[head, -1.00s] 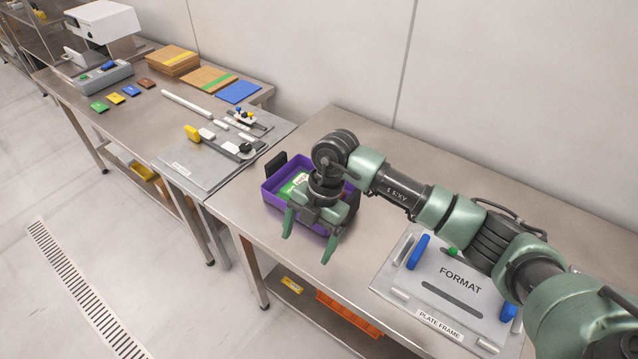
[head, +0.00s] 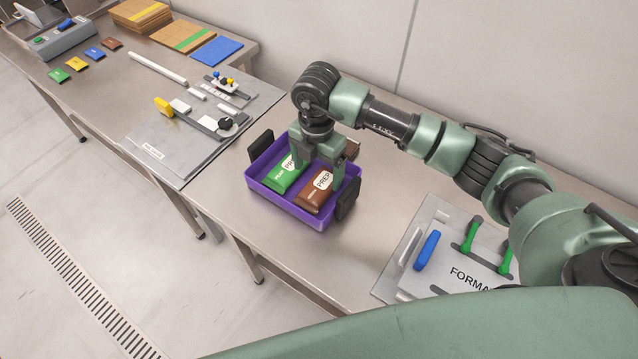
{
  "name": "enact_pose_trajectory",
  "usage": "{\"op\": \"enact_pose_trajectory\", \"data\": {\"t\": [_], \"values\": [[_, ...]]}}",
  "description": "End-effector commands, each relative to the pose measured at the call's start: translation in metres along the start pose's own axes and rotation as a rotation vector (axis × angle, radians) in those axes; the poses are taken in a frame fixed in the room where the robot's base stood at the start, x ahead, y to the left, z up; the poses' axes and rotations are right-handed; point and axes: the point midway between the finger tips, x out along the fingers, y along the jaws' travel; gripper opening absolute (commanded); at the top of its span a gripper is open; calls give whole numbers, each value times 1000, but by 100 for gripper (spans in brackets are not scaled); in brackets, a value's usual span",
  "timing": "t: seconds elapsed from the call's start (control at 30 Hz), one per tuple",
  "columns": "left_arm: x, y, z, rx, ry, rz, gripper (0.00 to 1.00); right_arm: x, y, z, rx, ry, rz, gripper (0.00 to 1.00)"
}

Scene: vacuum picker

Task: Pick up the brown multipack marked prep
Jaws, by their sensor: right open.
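The brown multipack marked PREP (head: 315,190) lies in the right part of a purple tray (head: 285,208) on the steel table. A green pack also marked PREP (head: 285,176) lies beside it on the left. My right gripper (head: 317,165) is open above the tray, fingers pointing down, over the far ends of the two packs. The fingers and wrist hide part of the tray's back and the packs' far ends. I cannot tell whether a finger touches a pack. My left gripper is not in view.
The tray has black end handles (head: 347,199). A plate frame marked FORMAT (head: 466,272), with blue and green grips, lies to the right. A grey fixture plate (head: 165,150) lies left of the tray. Small coloured packs and cardboard stacks (head: 138,14) are at the far left.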

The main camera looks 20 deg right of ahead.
Motion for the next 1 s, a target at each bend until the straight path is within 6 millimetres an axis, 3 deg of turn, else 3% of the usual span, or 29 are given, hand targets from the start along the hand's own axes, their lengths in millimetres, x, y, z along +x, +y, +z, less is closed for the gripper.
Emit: {"op": "enact_pose_trajectory", "data": {"t": [0.2, 0.33, 0.63, 0.67, 0.9, 1.0], "values": [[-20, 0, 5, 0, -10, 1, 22, 27, -5, 1, 1, 2, -4, 85], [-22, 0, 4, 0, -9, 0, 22, 46, -4, 2, 1, 1, -3, 85], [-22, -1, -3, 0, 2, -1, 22, 54, -4, 2, -1, 0, 0, 85], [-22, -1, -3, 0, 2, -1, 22, 54, -4, 2, -1, 0, 0, 83], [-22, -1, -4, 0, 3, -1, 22, 54, -4, 2, -1, 0, 0, 16], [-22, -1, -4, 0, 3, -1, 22, 53, -3, 2, -1, 0, 1, 12]]}}
